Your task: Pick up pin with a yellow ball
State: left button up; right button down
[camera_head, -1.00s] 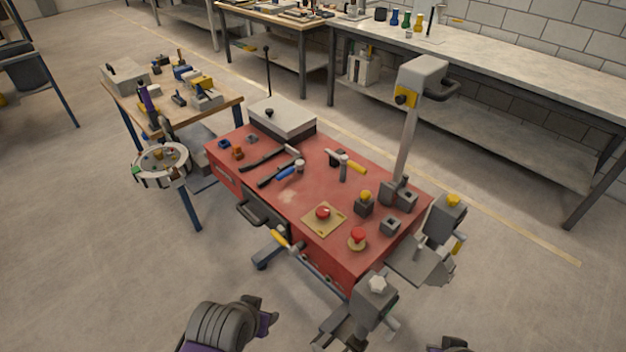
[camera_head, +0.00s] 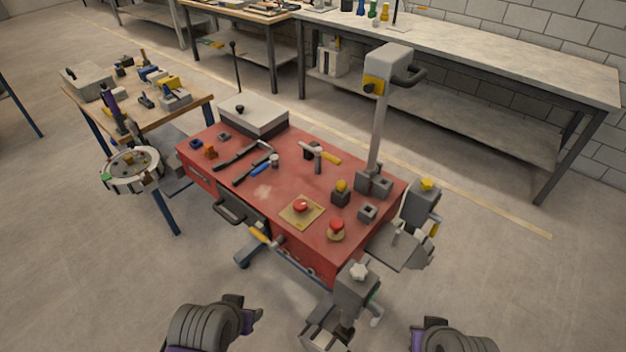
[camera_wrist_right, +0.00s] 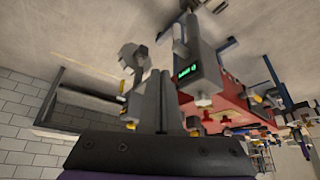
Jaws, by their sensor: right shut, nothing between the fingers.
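The pin with a yellow ball (camera_head: 341,186) stands upright in a small dark grey block (camera_head: 340,197) on the red cart top (camera_head: 285,215), towards the right end. Only its yellow ball shows clearly. In the right wrist view my right gripper (camera_wrist_right: 158,95) is shut and empty, with its two fingers side by side, well away from the red cart. I cannot make out the pin for sure in that view. In the head view only dark, ribbed parts of my arms show at the bottom edge, and my left gripper is not in view.
Other grey blocks (camera_head: 367,212), a red button on a yellow plate (camera_head: 300,206), a red knob (camera_head: 336,226) and a hammer (camera_head: 320,155) share the cart top. A tall grey post (camera_head: 377,125) rises behind the pin. Grey devices (camera_head: 355,290) stick out at the cart's near right.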

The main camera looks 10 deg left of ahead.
aim_at(342, 185)
jog(key=i+j, duration=0.1)
jog(key=j, duration=0.3)
jog(key=i+j, duration=0.1)
jog(key=j, duration=0.35)
jog(key=i+j, duration=0.15)
jog(key=j, duration=0.25)
jog(key=i+j, duration=0.1)
jog(key=j, duration=0.35)
